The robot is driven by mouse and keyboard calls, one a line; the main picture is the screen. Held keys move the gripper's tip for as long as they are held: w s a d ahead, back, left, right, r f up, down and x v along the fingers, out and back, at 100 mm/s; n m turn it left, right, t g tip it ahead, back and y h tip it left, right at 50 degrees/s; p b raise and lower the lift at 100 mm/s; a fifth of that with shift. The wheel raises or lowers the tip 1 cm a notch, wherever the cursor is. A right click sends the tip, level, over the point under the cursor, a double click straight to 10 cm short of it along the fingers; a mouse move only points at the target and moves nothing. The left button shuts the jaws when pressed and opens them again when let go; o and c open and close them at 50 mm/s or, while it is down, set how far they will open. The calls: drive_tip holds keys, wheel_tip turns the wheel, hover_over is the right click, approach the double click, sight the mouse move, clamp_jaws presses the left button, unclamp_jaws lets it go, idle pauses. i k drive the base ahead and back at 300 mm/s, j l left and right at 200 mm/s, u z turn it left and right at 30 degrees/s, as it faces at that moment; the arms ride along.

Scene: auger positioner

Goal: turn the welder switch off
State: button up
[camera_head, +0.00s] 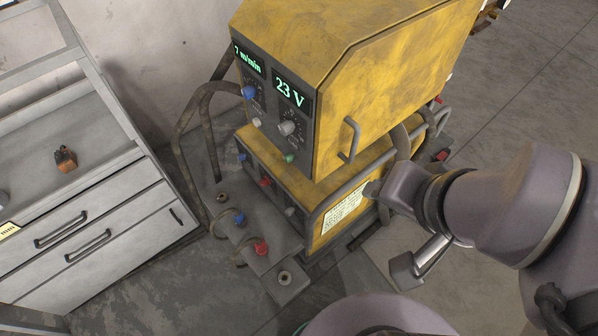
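The yellow welder (385,85) stands in the middle, an upper box on a lower unit. Its upper front panel has lit green displays reading 7 m/min and 23 V (290,92). A blue knob (249,92), a grey knob (288,127) and small white and green parts sit below them. The lower front has a red part (266,183), partly shaded. Another red part (441,155) shows at the far right side. I cannot tell which part is the switch. My gripper (388,190) is by the lower unit's right side, near its white label; its finger opening is unclear.
A grey drawer cabinet (95,235) stands left, with a small orange-brown object (65,158) on top. A front ledge (265,265) carries red and blue connectors. Grey floor is open at the upper right.

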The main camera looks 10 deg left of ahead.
sight(264, 182)
drive_tip(key=i+j+u, duration=0.2)
drive_tip(key=u, duration=0.25)
drive_tip(key=i+j+u, duration=0.2)
drive_tip(key=u, duration=0.3)
